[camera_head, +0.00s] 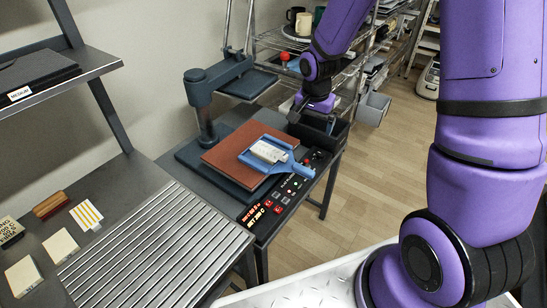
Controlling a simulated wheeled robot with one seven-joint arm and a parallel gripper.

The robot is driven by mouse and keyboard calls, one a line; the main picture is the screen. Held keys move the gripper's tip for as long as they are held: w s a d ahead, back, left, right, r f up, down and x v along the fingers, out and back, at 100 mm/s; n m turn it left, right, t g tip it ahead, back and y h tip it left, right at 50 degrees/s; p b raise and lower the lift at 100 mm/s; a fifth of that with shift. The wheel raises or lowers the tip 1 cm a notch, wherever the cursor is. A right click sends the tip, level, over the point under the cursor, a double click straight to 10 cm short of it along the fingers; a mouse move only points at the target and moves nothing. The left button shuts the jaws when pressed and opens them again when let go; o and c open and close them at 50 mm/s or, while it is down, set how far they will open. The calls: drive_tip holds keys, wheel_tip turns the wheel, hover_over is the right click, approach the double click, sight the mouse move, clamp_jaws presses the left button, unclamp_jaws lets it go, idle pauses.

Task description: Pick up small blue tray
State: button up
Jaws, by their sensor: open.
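The small blue tray (284,164) lies on the reddish-brown pad of the heat press, with a short blue handle pointing right. A white-silver, roughly cylindrical object (268,152) rests in it; its details are too small to tell. My gripper (297,113) is above and beyond the tray, near the right back edge of the press table. It is open and apart from the tray. Its fingers are dark and small against the dark bin behind, so their exact gap is hard to see.
The press (202,100) has a blue-grey post and a swung-aside upper plate (248,84). A lit control panel (268,210) is at the table's front. A dark bin (333,136) is on the right. A ribbed bench (160,250) with blocks stands left. Wire shelves hold mugs behind.

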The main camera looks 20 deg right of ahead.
drive_tip(key=m, duration=0.2)
approach(304, 168)
drive_tip(key=shift+g, duration=0.4)
drive_tip(key=shift+w+d+f, duration=0.1)
drive_tip(key=shift+w+f, duration=0.05)
drive_tip(key=shift+f, duration=1.5)
drive_tip(key=shift+w+d+f, duration=0.1)
drive_tip(key=shift+w+f, duration=0.05)
drive_tip(key=shift+f, duration=1.5)
drive_tip(key=shift+w+f, duration=0.15)
drive_tip(key=shift+f, duration=1.5)
drive_tip(key=c, duration=0.8)
drive_tip(key=shift+r, duration=0.15)
